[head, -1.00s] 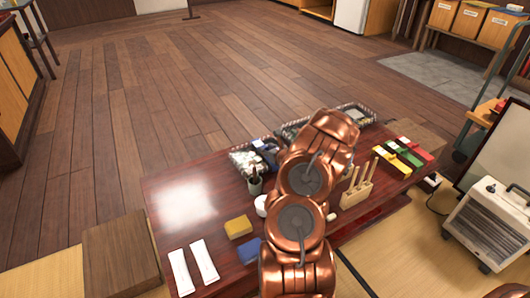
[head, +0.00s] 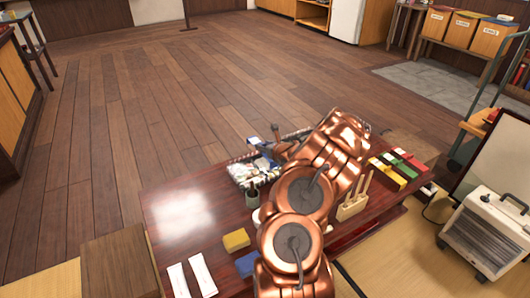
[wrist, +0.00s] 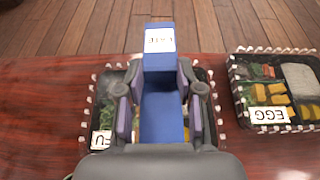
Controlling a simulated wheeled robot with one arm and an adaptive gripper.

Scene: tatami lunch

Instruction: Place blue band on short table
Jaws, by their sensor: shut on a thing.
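The blue band (wrist: 160,115) with a white label is between the two fingers of my gripper (wrist: 164,105) in the wrist view. My gripper is shut on it and holds it over a lunch box (wrist: 102,90). In the head view the band (head: 255,141) shows at the far edge of the short table, partly covered by my gripper (head: 276,143). The short table (head: 180,215) is dark red and glossy, with bare room at its left. Much of its middle is hidden behind my arm.
An EGG lunch box (wrist: 275,95) lies right of the gripper in the wrist view.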

